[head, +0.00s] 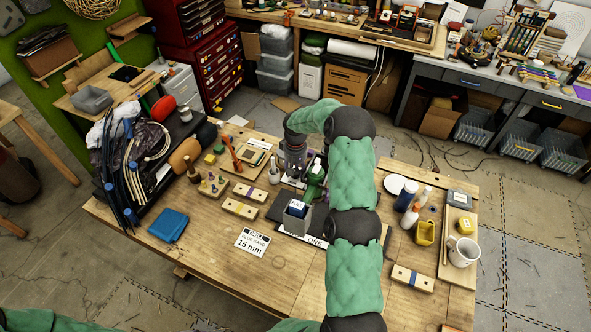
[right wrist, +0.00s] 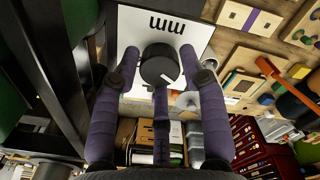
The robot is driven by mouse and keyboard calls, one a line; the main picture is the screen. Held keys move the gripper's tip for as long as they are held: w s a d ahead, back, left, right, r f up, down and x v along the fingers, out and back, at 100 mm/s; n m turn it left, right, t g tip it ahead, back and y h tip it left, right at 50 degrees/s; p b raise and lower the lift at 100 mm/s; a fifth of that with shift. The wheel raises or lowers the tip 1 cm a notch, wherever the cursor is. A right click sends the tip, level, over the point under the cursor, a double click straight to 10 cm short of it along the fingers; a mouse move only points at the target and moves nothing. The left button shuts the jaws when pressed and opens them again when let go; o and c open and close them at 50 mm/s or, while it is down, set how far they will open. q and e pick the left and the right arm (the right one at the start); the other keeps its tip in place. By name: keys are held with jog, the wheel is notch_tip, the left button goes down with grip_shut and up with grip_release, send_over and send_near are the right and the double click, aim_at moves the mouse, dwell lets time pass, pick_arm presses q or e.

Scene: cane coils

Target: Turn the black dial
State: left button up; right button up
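The black dial (right wrist: 160,64) shows in the right wrist view as a round dark knob with a short white mark. It sits in front of a white plate (right wrist: 205,22) with "mm" printed on it. My right gripper (right wrist: 160,56) is open, its purple fingers on either side of the dial with visible gaps, a third finger below it. In the head view my right gripper (head: 292,168) points down at the middle of the bench, and the dial is hidden there. My left gripper is out of view; only a bit of my left arm shows at the bottom left.
A green bottle-like item (head: 315,178) and a grey box (head: 297,215) stand close to my right gripper. Wooden blocks (head: 240,209) and a "15 mm" card (head: 252,242) lie to the left. A white mug (head: 464,252) stands at the right. The bench front is mostly clear.

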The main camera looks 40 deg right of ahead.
jog(key=c, duration=0.6)
jog(key=shift+m+b, duration=0.4)
jog(key=shift+b, duration=0.4)
jog(key=m+b, duration=0.4)
jog(key=shift+f+b, duration=0.15)
jog(key=shift+b, duration=0.15)
jog(key=m+b, duration=0.4)
jog(key=m, duration=0.1)
jog(key=shift+m, duration=0.3)
jog(key=m+b, duration=0.1)
jog(key=m, duration=0.1)
jog(key=shift+m, duration=0.3)
jog(key=m+b, duration=0.1)
jog(key=m, duration=0.2)
jog(key=shift+m+b, duration=0.3)
jog(key=shift+b, duration=0.1)
jog(key=m+b, duration=0.1)
jog(key=m, duration=0.2)
jog(key=shift+m, duration=0.3)
jog(key=shift+r+m+b, duration=0.2)
jog(key=shift+m+b, duration=0.2)
jog(key=shift+m, duration=1.4)
